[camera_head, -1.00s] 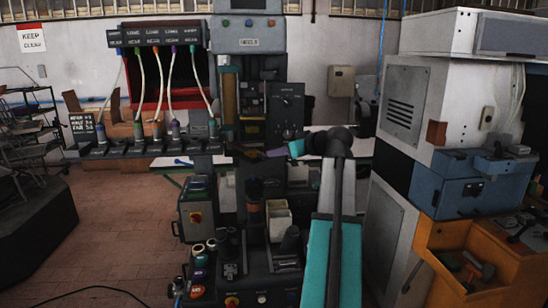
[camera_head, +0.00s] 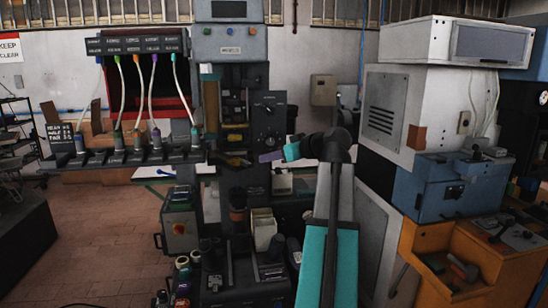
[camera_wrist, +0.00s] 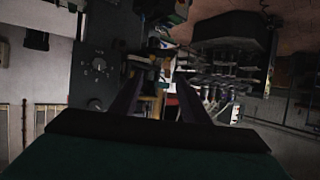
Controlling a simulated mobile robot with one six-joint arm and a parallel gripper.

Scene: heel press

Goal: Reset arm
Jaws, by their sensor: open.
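My gripper (camera_wrist: 158,105) shows in the wrist view with two dark fingers spread apart and nothing between them. In the head view, my teal and black arm reaches forward from the bottom, and the gripper end (camera_head: 268,157) is small and partly hidden by the wrist. It is in front of the heel press (camera_head: 232,45), near the grey panel with a dial (camera_head: 268,112). The dial panel also shows at the left of the wrist view (camera_wrist: 97,67).
A rack of hanging cables and tools (camera_head: 130,158) stands left of the press. A dark control console (camera_head: 240,280) is low in front. A white cabinet (camera_head: 395,115), a blue machine (camera_head: 455,185) and an orange bench (camera_head: 470,265) stand at the right. Brick floor (camera_head: 95,235) is open at the left.

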